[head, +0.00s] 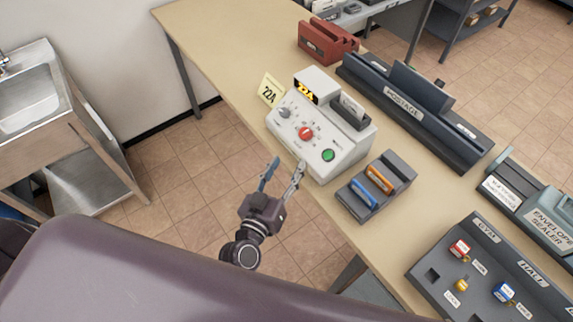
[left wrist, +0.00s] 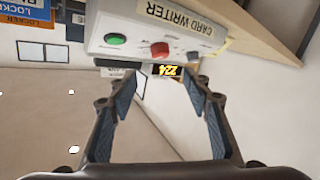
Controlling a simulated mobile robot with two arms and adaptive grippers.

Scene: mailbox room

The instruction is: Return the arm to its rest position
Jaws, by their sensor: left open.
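My left gripper (head: 281,175) is open and empty in the head view, beside the table's near edge and just in front of the card writer (head: 318,127). The card writer is a white box with a red button, a green button, a grey knob and a lit yellow display. In the left wrist view the open fingers (left wrist: 165,105) show at both sides, with the card writer (left wrist: 130,25) beyond and above them and its display reading 22A upside down. I cannot tell of any contact between the fingers and it. My right gripper is not in view.
The tan table (head: 228,42) also holds a grey holder (head: 393,166) with blue and orange handles, a postage unit (head: 420,113), a red-brown rack (head: 326,42), a switch panel (head: 495,275) and an envelope sealer (head: 540,205). A sink (head: 30,90) stands at left. Tiled floor lies between.

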